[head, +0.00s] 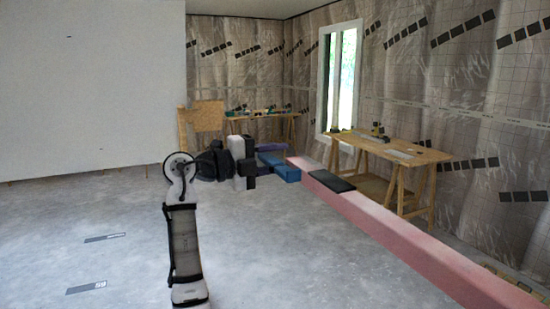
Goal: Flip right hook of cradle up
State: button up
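A long pink beam (400,234), which looks like part of the cradle, runs from the middle of the head view to the lower right corner. A flat black piece (332,181) lies on its top near the far end. Blue parts (286,172) and a purple part (272,147) show beyond that end, partly behind my gripper. My gripper (262,162) is in the middle of the view, left of the beam's far end. Its fingers are dark and small, so their opening is unclear. I cannot pick out the right hook for certain.
A wooden trestle table (415,158) with tools stands right of the beam, under a window (341,80). Another wooden table (262,117) stands at the back wall, with a wooden board (203,116) near it. The grey floor on the left is mostly clear.

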grip_shut()
